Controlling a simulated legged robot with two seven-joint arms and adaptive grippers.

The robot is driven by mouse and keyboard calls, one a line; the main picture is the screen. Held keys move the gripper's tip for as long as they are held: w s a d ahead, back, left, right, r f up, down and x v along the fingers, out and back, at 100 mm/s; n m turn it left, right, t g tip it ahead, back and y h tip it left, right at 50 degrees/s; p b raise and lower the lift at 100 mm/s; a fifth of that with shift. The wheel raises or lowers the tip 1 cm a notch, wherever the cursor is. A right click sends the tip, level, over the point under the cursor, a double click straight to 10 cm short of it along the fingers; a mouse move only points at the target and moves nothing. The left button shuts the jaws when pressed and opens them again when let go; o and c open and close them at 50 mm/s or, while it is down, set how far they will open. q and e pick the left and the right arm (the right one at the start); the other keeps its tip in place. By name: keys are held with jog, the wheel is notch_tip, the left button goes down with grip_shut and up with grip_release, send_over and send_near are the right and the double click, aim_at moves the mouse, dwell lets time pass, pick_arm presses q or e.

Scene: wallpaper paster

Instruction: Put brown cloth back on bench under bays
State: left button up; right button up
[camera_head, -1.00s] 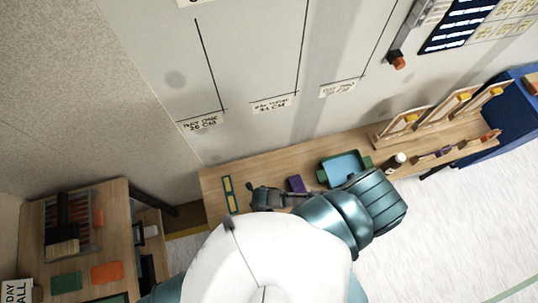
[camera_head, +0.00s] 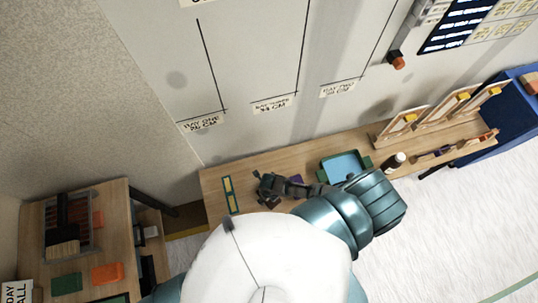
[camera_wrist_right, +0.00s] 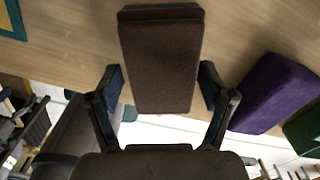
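The brown cloth (camera_wrist_right: 160,65) is a block-like pad with a darker end, seen large in the right wrist view. It lies over the wooden bench (camera_wrist_right: 235,30) between the two fingers of my right gripper (camera_wrist_right: 163,85). The fingers stand wide apart on either side of it, with thin gaps, so they look open. In the head view my right gripper (camera_head: 275,187) is over the left part of the bench under the bays; the cloth is mostly hidden there. Whether the cloth rests fully on the bench is hard to tell. My left gripper is not in view.
A purple cloth (camera_wrist_right: 275,95) and a green thing (camera_wrist_right: 305,130) are right of the brown cloth. A teal tray (camera_head: 346,167) and a dark bottle (camera_head: 395,161) stand farther right. A yellow-and-teal frame (camera_head: 231,194) lies left. A side table (camera_head: 90,200) holds coloured pads.

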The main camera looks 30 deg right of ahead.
jog(key=shift+w+a, duration=0.1)
jog(key=shift+a, duration=0.05)
pick_arm(q)
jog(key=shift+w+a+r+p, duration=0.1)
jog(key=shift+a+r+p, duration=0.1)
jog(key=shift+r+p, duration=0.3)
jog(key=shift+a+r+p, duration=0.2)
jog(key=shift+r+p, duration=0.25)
jog(key=shift+p, duration=0.05)
pick_arm(e)
notch_tip(320, 180, up, 12)
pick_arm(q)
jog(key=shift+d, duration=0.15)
